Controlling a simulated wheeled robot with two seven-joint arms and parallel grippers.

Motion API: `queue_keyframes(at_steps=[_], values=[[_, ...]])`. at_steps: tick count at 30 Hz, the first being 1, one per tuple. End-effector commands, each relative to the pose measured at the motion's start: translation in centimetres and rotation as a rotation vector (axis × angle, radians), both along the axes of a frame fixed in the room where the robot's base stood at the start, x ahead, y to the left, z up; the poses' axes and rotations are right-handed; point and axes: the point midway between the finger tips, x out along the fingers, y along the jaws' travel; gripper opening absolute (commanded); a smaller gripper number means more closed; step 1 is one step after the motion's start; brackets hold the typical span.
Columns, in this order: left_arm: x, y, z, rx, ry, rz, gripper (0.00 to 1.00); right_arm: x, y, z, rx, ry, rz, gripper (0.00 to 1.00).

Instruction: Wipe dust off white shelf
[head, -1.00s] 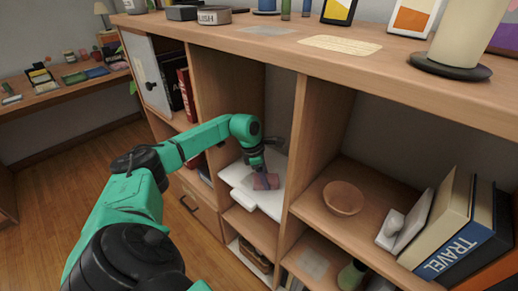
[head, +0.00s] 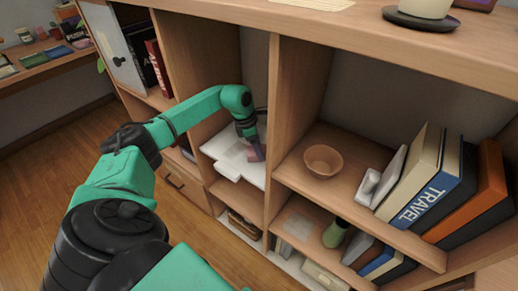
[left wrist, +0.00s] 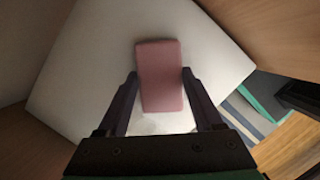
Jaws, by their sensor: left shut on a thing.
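The white shelf (head: 222,168) is a pale board in a wooden cubby, left of a vertical divider. It fills much of the left wrist view (left wrist: 90,65). My left gripper (head: 250,138) reaches into the cubby. It is shut on a pink block (head: 256,152), perhaps a sponge, held over or against the shelf near the divider. In the left wrist view the pink block (left wrist: 160,70) sits between both fingers; contact with the shelf cannot be told. My right gripper is not in view.
The divider (head: 290,115) stands close right of my gripper. Right of it are a brown bowl (head: 323,161), a white object (head: 368,186) and a travel book (head: 428,195). A pale patch (head: 300,227) marks a lower shelf. The cabinet top (head: 330,30) overhangs. Floor is clear at left.

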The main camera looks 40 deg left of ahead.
Motion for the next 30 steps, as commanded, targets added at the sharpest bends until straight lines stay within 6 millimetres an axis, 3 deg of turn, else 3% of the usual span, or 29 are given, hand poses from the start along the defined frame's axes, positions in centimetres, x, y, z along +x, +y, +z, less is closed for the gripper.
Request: queue_keyframes(at_steps=[6, 30], values=[[-0.2, 2.6, -0.3, 0.006, 0.006, 0.003, 0.23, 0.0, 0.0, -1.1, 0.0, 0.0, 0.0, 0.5], [-0.2, 8.4, 0.1, 0.003, 0.0, 0.005, 0.23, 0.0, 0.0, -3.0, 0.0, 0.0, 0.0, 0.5]])
